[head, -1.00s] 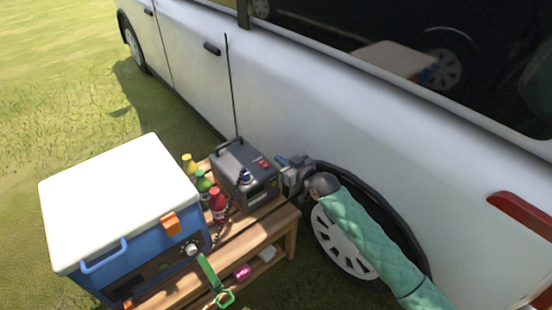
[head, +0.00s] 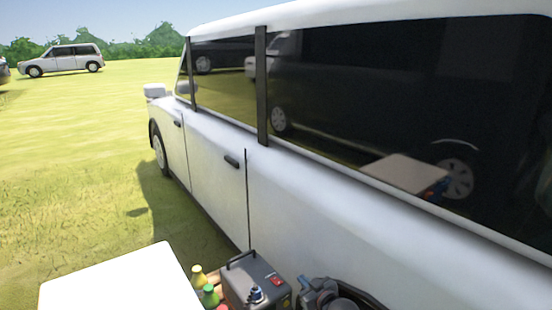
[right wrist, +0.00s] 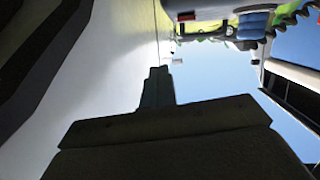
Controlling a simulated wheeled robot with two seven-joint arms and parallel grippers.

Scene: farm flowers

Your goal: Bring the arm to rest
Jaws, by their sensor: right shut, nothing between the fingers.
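My right arm shows at the bottom of the head view, with its gripper (head: 308,286) just right of a dark grey power box (head: 250,280) and beside the white van (head: 310,200). The lower part of the arm is cut off by the frame edge. In the right wrist view the gripper (right wrist: 158,80) is a dark silhouette with its fingers together and nothing between them. My left gripper is in neither view.
A white cooler lid (head: 120,285) fills the lower left. A yellow bottle (head: 198,276) and a green bottle (head: 210,295) stand between it and the box. Open grass lies left; another vehicle (head: 62,60) is parked far off.

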